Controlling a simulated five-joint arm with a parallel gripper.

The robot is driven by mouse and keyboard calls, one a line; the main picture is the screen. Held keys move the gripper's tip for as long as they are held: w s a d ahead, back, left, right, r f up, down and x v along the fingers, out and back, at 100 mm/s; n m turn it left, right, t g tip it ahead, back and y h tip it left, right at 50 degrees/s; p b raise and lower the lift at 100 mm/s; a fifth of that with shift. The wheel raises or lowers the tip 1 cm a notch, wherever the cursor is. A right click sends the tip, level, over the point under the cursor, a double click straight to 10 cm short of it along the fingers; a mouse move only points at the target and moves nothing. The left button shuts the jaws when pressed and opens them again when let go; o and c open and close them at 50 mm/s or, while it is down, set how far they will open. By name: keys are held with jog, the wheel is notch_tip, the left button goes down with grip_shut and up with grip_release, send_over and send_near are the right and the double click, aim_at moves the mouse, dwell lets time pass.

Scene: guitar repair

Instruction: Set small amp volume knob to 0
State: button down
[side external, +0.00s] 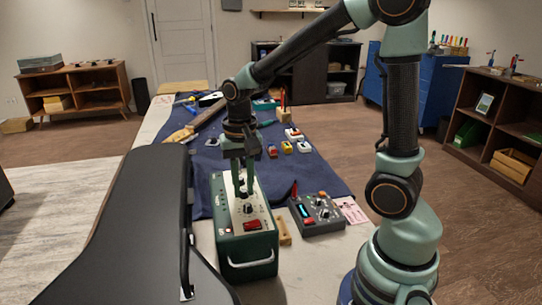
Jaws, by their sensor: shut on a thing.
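The small amp (247,250) is a dark green box with a pale top panel, a silver front handle and a red switch (251,225). It stands upright on the table. A dark knob (248,209) shows on the panel between my gripper and the red switch. My gripper (243,194) points straight down over the panel, its fingers shut on a knob behind that one. The fingers hide most of the held knob, and I cannot read its pointer, scale or label, though I take it for the volume knob.
A grey box with knobs (317,214) stands right of the amp, with a small wooden block (284,232) between them. A large black case (135,235) rises close on the left. Several small pedals and a guitar neck lie behind on the blue cloth (322,172).

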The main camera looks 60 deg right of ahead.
jog(key=c, duration=1.1)
grip_release()
jog(key=shift+o, duration=0.2)
jog(key=shift+r, duration=0.1)
jog(key=shift+r, duration=3.45)
notch_tip(320, 180, up, 6)
jog(key=s+a+f+n+t, duration=0.2)
jog(key=s+n+t, duration=0.3)
jog(key=n, duration=0.3)
jog(key=shift+s+f+n+t, duration=0.25)
jog(key=shift+f+n+t, duration=0.05)
jog(key=shift+f, duration=0.4)
